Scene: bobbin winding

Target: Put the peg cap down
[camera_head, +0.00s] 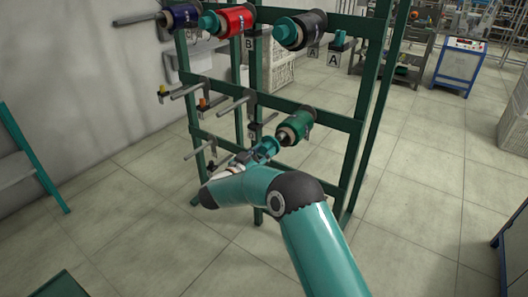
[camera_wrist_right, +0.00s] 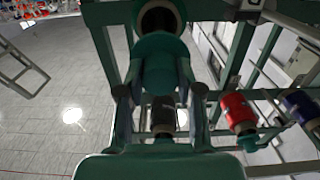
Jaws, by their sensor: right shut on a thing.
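My right gripper (camera_head: 256,154) is at the lower middle of the green rack, in front of the green bobbin (camera_head: 297,127). In the right wrist view the right gripper (camera_wrist_right: 161,105) is shut on a teal peg cap (camera_wrist_right: 161,62), with one finger on each side. In the head view the peg cap (camera_head: 268,147) is small and partly hidden by the gripper. It lies in line with the near end of the green bobbin; I cannot tell whether they touch. My left gripper is in neither view.
The green rack (camera_head: 375,90) holds blue (camera_head: 181,16), red (camera_head: 237,20) and black (camera_head: 304,30) bobbins on its top row. Bare grey pegs (camera_head: 236,105) stick out below. Open tiled floor lies right of the rack; a blue-and-white machine (camera_head: 459,65) stands behind.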

